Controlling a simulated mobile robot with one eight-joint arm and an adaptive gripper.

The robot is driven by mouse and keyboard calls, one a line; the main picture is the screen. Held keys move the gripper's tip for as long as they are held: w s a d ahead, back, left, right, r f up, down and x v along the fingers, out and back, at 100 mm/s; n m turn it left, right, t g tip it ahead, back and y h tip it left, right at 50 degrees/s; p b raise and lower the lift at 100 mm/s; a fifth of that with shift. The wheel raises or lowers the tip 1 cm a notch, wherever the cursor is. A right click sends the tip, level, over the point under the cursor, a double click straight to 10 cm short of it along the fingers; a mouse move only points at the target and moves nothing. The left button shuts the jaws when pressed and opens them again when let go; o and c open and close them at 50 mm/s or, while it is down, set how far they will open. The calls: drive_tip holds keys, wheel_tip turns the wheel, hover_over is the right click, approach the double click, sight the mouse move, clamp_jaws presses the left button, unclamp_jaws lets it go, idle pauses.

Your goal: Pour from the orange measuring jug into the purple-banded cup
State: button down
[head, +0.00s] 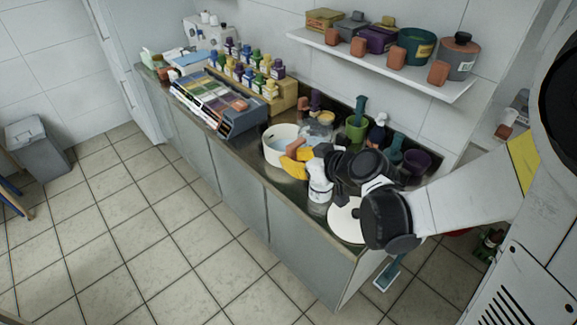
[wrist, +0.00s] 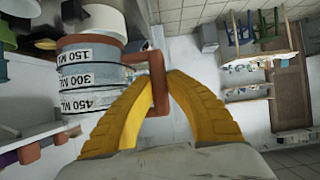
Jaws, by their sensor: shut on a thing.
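The orange measuring jug (wrist: 88,78) shows in the wrist view, with white bands marked 150, 300 and 450 ML and an orange-brown handle (wrist: 158,85). My gripper (wrist: 160,90) has its yellow fingers closed on that handle. In the head view my gripper (head: 291,163) is over the counter, beside a white round pot with a bluish inside (head: 280,152). The arm hides much of the jug there. I cannot make out the purple-banded cup for certain. The jug's contents are not visible.
A rack of colourful bottles (head: 262,85) and a tray of compartments (head: 212,100) stand to the left. A green container (head: 357,128) and a purple bowl (head: 416,162) stand behind my arm. A loaded wall shelf (head: 375,62) hangs above. A white disc (head: 343,222) lies near the front edge.

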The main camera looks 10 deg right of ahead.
drive_tip(key=shift+a+r, duration=0.25)
drive_tip(key=shift+a, duration=0.05)
drive_tip(key=shift+f, duration=0.1)
wheel_tip(320, 180, down, 3)
drive_tip(key=b, duration=0.3)
drive_tip(key=shift+s+m+g, duration=0.15)
drive_tip(key=shift+m+g, duration=0.15)
drive_tip(key=shift+m, duration=0.1)
drive_tip(key=shift+w+d+f+m+g+y, duration=0.1)
drive_tip(key=shift+d+f+m+g+y, duration=0.2)
drive_tip(key=shift+m+y, duration=0.35)
drive_tip(key=shift+w+a+f+m+g+y, duration=0.15)
drive_tip(key=shift+m+g+y, duration=0.3)
drive_tip(key=shift+m+y, duration=0.25)
drive_tip(key=shift+w+d+f+m+g+y, duration=0.1)
drive_tip(key=shift+d+f+m+g+y, duration=0.2)
drive_tip(key=shift+m+y, duration=0.35)
drive_tip(key=shift+w+d+r+m+g+y, duration=0.1)
drive_tip(key=shift+w+d+r+m+y, duration=0.2)
drive_tip(key=shift+r, duration=0.35)
drive_tip(key=shift+w+d+r+m+g+y, duration=0.15)
drive_tip(key=shift+w+d+r+m+y, duration=0.15)
drive_tip(key=shift+r+m, duration=0.25)
drive_tip(key=shift+w+d+r+m+g+y, duration=0.1)
drive_tip(key=shift+w+d+r+m+y, duration=0.15)
drive_tip(key=shift+r, duration=0.5)
drive_tip(key=shift+w+d+r+y, duration=0.1)
drive_tip(key=shift+d+r+y, duration=0.1)
drive_tip(key=shift+y, duration=0.05)
